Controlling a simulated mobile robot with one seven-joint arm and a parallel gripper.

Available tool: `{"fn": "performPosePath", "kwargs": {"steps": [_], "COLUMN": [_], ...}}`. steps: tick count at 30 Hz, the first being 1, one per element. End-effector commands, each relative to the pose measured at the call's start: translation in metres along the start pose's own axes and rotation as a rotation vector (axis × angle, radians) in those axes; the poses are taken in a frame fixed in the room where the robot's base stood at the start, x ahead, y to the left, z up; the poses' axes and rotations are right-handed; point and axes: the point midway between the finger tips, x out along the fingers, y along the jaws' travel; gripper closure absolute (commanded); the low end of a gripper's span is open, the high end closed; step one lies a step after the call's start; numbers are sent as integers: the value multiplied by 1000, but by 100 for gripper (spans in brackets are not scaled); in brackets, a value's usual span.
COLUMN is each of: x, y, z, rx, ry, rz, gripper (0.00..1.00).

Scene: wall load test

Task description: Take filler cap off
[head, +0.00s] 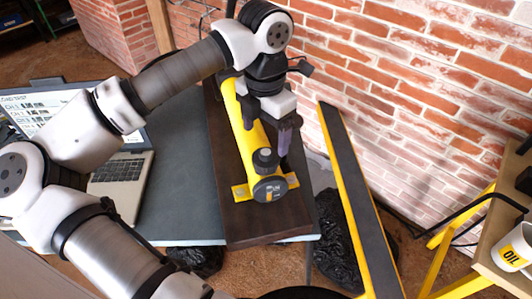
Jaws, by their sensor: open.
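A yellow cylinder (246,125) lies along a dark wooden board on the table. A black filler cap (265,158) stands upright on top of the cylinder near its front end. A dark round end piece with a label (270,188) faces me. My gripper (288,150) points down, open, just to the right of the cap and cylinder. My arm hides part of the cylinder's far end. I cannot tell whether a finger touches the cap or cylinder.
A laptop (118,172) sits on the table's left. A yellow-edged dark beam (358,200) leans right of the table, beside black bags (335,228). A white OIL mug (514,248) stands on a wooden stand (494,240) at right. A brick wall (400,70) closes the back.

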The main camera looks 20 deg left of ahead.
Motion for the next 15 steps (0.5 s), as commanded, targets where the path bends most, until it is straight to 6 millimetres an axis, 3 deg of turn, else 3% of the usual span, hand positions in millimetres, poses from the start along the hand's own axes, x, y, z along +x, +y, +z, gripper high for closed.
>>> {"fn": "performPosePath", "kwargs": {"steps": [5,15], "x": [11,54], "y": [-1,-4], "z": [0,-2], "rx": [0,0], "ry": [-1,-1], "rz": [-2,-2], "gripper": [19,19]}}
